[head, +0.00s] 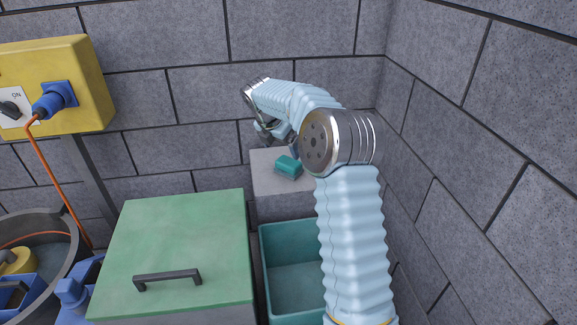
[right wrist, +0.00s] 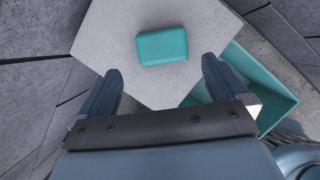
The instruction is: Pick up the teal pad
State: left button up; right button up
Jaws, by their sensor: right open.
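The teal pad (head: 288,167) lies on top of a grey block (head: 265,183) in the corner. In the right wrist view the teal pad (right wrist: 162,46) is a small rounded block lying flat on the pale top. My right gripper (head: 268,132) is over the block, near the pad in the head view. In the right wrist view its two fingers (right wrist: 163,82) are apart with nothing between them, and the pad shows beyond the fingertips. The right arm hides part of the block's right side. My left gripper is not in view.
A green lid with a dark handle (head: 167,277) is at the front left. An open teal bin (head: 296,250) stands in front of the block. Walls close in behind and at right. A yellow box (head: 88,83) with an orange cable is at left.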

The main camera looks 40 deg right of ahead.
aim_at(289, 160)
jog(key=b+x, duration=0.1)
jog(key=x, duration=0.8)
jog(key=shift+s+d, duration=0.1)
jog(key=shift+d, duration=0.05)
jog(key=c, duration=0.8)
jog(key=shift+r, duration=0.7)
jog(key=shift+c, duration=0.3)
jog(key=s+a+r, duration=0.9)
jog(key=s+r, duration=0.1)
jog(key=r, duration=0.1)
jog(key=shift+s+r+p, duration=0.3)
jog(key=shift+s+r, duration=0.1)
